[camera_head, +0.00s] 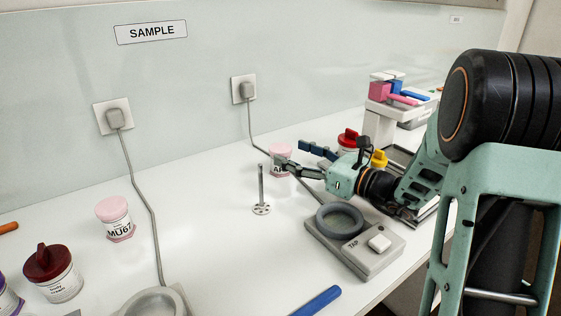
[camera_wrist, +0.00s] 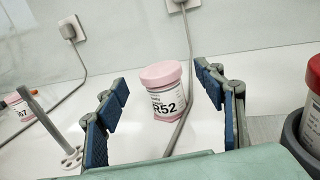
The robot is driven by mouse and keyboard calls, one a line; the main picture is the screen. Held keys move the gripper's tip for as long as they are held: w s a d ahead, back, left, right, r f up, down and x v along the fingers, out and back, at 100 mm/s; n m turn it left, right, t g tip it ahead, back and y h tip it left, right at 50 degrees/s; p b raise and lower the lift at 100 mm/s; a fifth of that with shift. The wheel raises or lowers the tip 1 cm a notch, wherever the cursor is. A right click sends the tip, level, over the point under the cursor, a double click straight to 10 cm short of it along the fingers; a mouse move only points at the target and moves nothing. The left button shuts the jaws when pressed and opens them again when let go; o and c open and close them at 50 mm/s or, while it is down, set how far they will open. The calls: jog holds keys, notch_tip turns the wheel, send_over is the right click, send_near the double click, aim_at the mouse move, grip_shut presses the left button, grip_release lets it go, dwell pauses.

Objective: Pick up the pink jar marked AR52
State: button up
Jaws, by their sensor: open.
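The pink-lidded jar (camera_wrist: 163,102) stands upright on the white bench in the wrist view, with "R52" readable on its white label. In the head view the same jar (camera_head: 281,151) is partly hidden behind my gripper. My gripper (camera_wrist: 162,88) is open and empty, with its blue-padded fingers to the left and right of the jar in the picture. The jar looks to lie beyond the fingertips; contact is not visible.
Another pink-lidded jar (camera_head: 115,217), marked MU67, stands at left. A metal post (camera_head: 261,189) on a round foot stands left of my gripper. A grey TAP device (camera_head: 354,244) lies in front. A red-lidded jar (camera_head: 347,139) is close behind my gripper. Cables run down from two wall sockets.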

aim_at(280, 147)
jog(key=x, duration=0.5)
jog(key=c, duration=1.3)
